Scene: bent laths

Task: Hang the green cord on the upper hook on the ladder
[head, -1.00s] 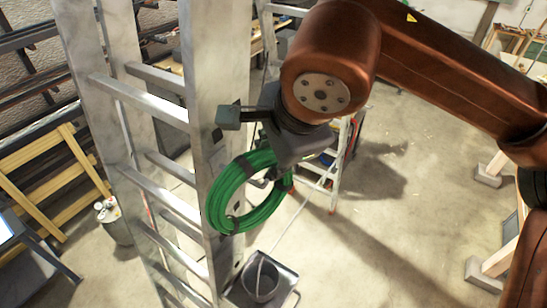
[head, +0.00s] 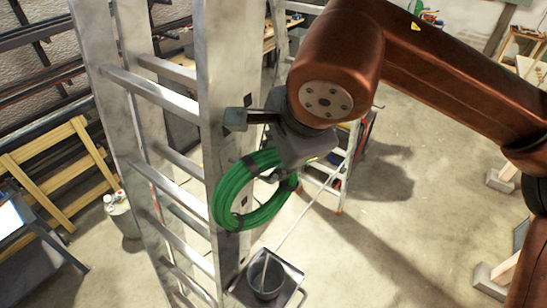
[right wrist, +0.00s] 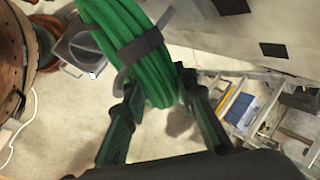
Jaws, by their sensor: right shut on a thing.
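The green cord (head: 229,200) is a round coil bound with dark bands. It hangs from my right gripper (head: 281,172), just right of the near rail of the pale metal ladder (head: 219,75). In the right wrist view the coil (right wrist: 118,32) passes between the two fingers of my right gripper (right wrist: 160,86), which is shut on it. The coil overlaps the rail's edge in the head view; I cannot tell whether they touch. A dark square fitting (head: 225,131) shows on the rail. I cannot make out the upper hook clearly. My left gripper is not in view.
A small tray (head: 243,292) with a dark bucket (head: 267,276) is below the coil by the ladder. A smaller stepladder (head: 334,190) stands behind. Yellow wooden frames (head: 50,160) lean at the left. The floor at the right is largely clear.

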